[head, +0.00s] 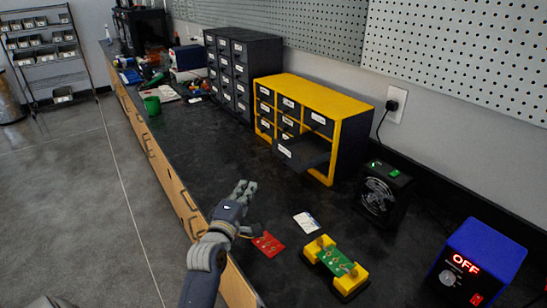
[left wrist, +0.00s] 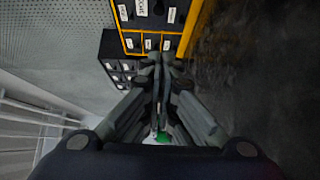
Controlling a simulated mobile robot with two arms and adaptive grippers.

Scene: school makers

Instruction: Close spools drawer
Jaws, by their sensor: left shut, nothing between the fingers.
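A yellow-framed cabinet of small black drawers (head: 318,96) stands on the black bench against the wall.
A dark drawer cabinet (head: 243,70) stands left of the yellow one. A red board (head: 268,244), a white card (head: 306,223) and a yellow holder with a green board (head: 336,262) lie nearer. A black fan box (head: 382,195) and blue power box (head: 476,262) stand right.

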